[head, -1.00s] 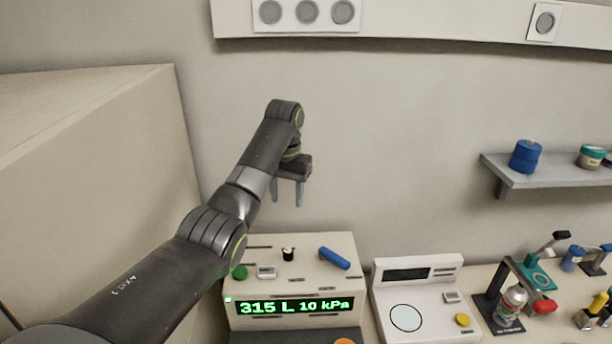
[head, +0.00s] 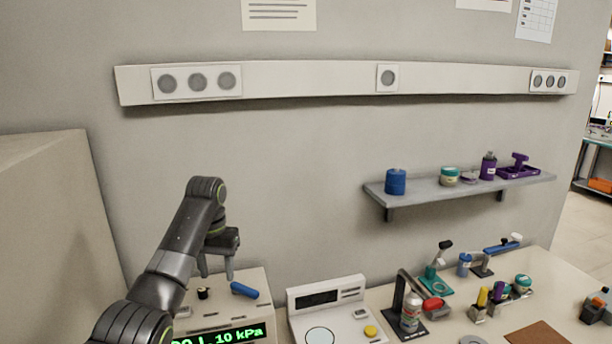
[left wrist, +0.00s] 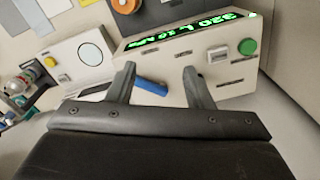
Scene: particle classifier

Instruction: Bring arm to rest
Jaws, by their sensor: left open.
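My left arm comes in from the lower left in the head view. Its gripper (head: 217,270) points down, open and empty, above the back of the particle classifier (head: 262,290), a pale box with a green lit display. In the left wrist view the two fingers (left wrist: 158,82) stand apart, with the classifier (left wrist: 215,62) beyond them. A blue handle (head: 243,289) on the box's top shows between the fingers in the wrist view (left wrist: 151,87). The classifier's lower front is cut off in the head view. My right gripper is not in view.
A white device with a round plate (head: 320,336) stands right of the classifier. Stands, bottles and a brown mat (head: 536,333) fill the bench further right. A wall shelf (head: 460,190) holds small containers. A large beige cabinet (head: 45,230) stands at the left.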

